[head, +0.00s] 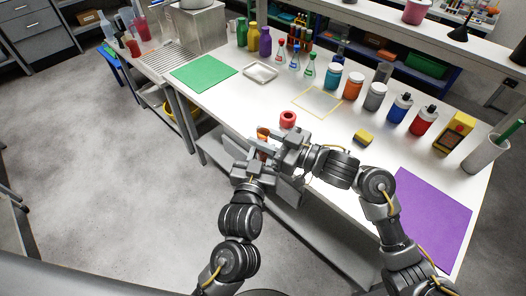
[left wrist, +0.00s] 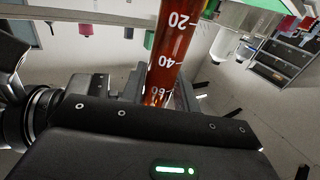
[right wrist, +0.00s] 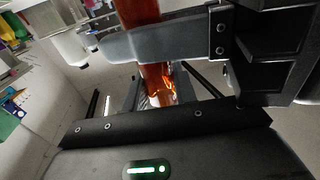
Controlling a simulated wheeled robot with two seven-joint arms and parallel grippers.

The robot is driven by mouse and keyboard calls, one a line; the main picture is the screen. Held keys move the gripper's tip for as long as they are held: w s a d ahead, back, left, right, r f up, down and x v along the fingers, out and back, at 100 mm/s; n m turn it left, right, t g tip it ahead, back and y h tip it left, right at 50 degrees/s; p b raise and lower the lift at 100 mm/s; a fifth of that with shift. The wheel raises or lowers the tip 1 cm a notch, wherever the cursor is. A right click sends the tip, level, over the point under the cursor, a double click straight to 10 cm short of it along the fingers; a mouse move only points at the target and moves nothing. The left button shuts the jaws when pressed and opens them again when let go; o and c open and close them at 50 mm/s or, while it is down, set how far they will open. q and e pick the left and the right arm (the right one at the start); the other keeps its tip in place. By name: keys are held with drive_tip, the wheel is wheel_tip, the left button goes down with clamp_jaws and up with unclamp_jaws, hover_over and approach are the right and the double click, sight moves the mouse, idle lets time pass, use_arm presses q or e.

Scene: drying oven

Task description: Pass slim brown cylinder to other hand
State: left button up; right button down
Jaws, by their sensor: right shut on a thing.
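The slim brown cylinder (head: 262,133) is translucent with white number marks, which show in the left wrist view (left wrist: 171,45). My right gripper (head: 271,147) is shut on it; in the right wrist view the cylinder (right wrist: 154,75) runs down between the right fingers. My left gripper (head: 257,165) is at the same cylinder, close by the right one, with its fingers on either side of it. A grey finger (right wrist: 165,40) of the left gripper crosses in front of the cylinder in the right wrist view. Whether the left fingers press on it is hidden.
Both grippers are at the front edge of the white table (head: 330,160). A red ring-shaped thing (head: 288,119) stands just behind them. A yellow sponge-like block (head: 363,137), a purple mat (head: 428,215) and several bottles are to the right. A green mat (head: 204,72) and metal tray (head: 261,72) are further back.

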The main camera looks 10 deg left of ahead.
use_arm(q)
drive_tip(key=c, duration=0.4)
drive_tip(key=shift+c, duration=0.6)
use_arm(e)
drive_tip(key=c, duration=1)
unclamp_jaws()
drive_tip(key=shift+c, duration=0.2)
